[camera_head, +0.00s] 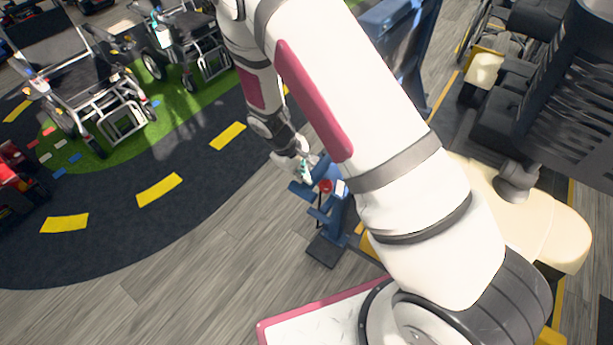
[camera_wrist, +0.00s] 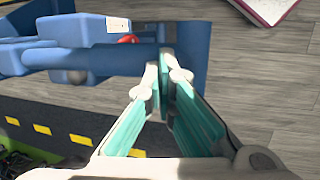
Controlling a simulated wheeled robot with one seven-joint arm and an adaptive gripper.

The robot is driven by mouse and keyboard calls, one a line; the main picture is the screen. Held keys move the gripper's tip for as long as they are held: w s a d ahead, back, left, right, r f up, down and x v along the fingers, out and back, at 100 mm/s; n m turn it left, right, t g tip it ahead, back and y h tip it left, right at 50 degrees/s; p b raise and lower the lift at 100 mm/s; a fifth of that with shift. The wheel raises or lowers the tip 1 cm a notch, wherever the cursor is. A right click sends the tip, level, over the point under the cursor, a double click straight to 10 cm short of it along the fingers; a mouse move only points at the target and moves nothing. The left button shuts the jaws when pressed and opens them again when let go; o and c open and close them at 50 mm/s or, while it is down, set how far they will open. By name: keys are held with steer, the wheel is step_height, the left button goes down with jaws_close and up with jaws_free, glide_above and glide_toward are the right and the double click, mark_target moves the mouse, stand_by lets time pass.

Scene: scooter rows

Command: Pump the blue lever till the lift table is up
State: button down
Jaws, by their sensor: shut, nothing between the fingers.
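The blue pump assembly with the lever (camera_head: 322,213) stands on the floor in the middle of the head view, partly hidden by my arm. In the wrist view a blue bar (camera_wrist: 100,59) runs across the upper left and ends near my fingertips; I cannot tell for sure whether it is the lever. My gripper (camera_head: 304,170) is at the top of the blue assembly. In the wrist view my gripper (camera_wrist: 162,72) is shut and empty, its fingertips over or against the bar; contact is unclear. The lift table's height cannot be read.
A red knob (camera_head: 326,186) sits on the blue assembly. A large blue panel (camera_head: 395,45) rises behind my arm. A cream and black scooter (camera_head: 535,215) stands close at the right. Wheelchairs (camera_head: 85,85) stand at the upper left. The floor (camera_head: 190,260) left of the assembly is clear.

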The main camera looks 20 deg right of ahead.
steer(key=b+v, duration=0.1)
steer(key=v, duration=0.8)
steer(key=shift+a, duration=0.4)
